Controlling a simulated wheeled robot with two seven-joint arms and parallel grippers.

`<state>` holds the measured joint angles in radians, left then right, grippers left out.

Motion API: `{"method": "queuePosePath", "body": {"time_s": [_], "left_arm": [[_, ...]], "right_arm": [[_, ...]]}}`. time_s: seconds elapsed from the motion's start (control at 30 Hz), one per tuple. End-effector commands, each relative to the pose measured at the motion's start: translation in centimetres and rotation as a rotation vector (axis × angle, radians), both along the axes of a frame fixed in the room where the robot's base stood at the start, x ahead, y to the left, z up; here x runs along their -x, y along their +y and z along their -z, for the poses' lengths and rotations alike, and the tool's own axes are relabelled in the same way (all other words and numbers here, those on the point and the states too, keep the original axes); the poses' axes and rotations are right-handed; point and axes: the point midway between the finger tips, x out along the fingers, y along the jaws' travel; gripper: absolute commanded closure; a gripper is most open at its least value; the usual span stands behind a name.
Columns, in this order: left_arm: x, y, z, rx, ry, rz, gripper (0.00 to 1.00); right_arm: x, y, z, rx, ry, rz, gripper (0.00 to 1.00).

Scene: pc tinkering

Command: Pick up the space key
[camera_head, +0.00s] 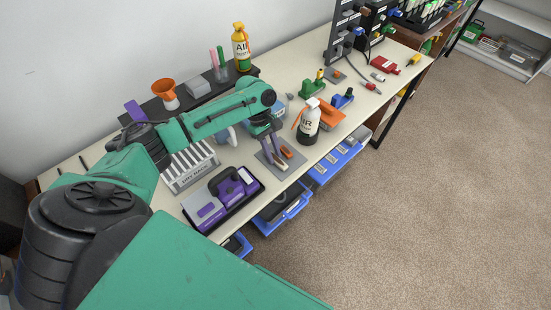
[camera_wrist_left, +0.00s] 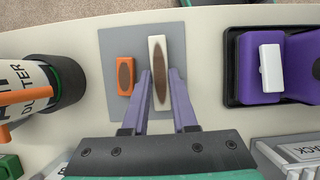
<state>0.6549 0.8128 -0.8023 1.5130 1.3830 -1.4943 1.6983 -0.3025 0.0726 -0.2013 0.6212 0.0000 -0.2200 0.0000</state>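A long, thin white block with a brown oval on top (camera_wrist_left: 158,48) lies on a grey mat (camera_wrist_left: 110,48); its shape fits the space key, but I see no label. It also shows in the head view (camera_head: 281,166). A shorter orange block with a brown oval (camera_wrist_left: 125,75) lies beside it, also in the head view (camera_head: 286,152). My left gripper (camera_wrist_left: 160,75) points down over the mat. Its purple fingers are parted, one on each side of the white block's near half. I cannot tell whether they touch it. My right gripper is not in view.
A black tray with purple items (camera_head: 259,190) stands close by. On the other side is an air duster bottle (camera_head: 308,122), with an orange item (camera_head: 328,115) behind. A white rack (camera_head: 190,172) stands near my arm. Blue drawers (camera_head: 338,160) stick out below the table's front edge.

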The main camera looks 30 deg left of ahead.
Motion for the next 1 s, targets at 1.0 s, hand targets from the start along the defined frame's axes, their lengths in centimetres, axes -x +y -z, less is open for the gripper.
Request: {"method": "queuePosePath", "body": {"time_s": [1.0], "left_arm": [[-0.1, 0.0, -17.6, 0.001, -0.005, 0.001, 1.00]], "right_arm": [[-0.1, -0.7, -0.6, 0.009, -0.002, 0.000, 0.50]]}}
